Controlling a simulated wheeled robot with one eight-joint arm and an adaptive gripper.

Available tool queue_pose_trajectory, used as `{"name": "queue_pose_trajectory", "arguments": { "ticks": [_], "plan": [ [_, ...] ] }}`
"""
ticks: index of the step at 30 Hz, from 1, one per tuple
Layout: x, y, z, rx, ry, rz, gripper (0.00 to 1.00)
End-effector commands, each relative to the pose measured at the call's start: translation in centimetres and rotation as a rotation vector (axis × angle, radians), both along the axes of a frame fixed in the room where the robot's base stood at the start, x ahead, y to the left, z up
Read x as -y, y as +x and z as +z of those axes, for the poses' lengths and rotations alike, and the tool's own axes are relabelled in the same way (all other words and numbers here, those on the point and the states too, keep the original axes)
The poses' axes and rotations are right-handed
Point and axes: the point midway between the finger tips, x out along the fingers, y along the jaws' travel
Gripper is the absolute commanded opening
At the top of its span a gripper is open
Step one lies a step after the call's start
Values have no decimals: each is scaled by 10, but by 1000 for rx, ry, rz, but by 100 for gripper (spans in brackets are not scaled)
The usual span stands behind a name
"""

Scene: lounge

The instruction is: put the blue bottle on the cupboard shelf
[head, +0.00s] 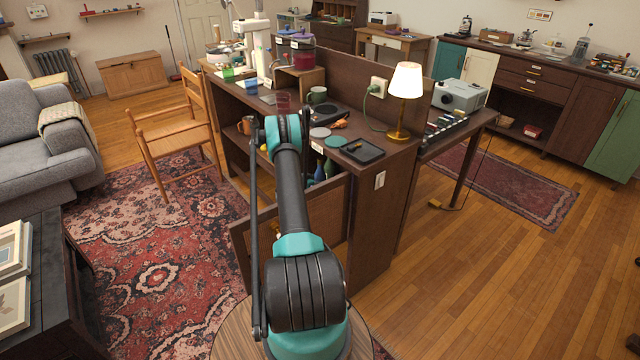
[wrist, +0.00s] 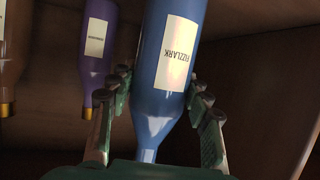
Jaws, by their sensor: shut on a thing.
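The blue bottle (wrist: 172,75) fills the middle of the wrist view, with a pale label whose lettering appears upside down. My gripper (wrist: 162,88) is shut on it, one finger on each side near its narrow neck end. The bottle is inside a dark wooden compartment; whether its base touches the shelf is hidden. In the head view, the cupboard (head: 385,215) is the dark brown unit ahead, with small bottle shapes inside beside my arm. My gripper is hidden behind my arm there.
A purple bottle (wrist: 98,50) stands close left of the blue one, and a brown bottle (wrist: 8,60) is at the far left. Right of the blue bottle there is free room up to the wooden wall (wrist: 285,90). A cupboard door (head: 240,247) hangs open near my arm.

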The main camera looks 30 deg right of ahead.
Motion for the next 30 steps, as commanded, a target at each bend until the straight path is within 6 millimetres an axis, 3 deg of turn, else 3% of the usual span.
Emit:
{"name": "queue_pose_trajectory", "arguments": {
  "ticks": [3,13,14,18,30],
  "plan": [
    [0,0,-12,-1,-1,0,0],
    [0,0,-14,-1,-1,0,0],
    [0,0,-15,0,0,0,50],
    [0,0,-14,0,0,0,68],
    [0,0,-12,0,0,0,70]
  ]
}}
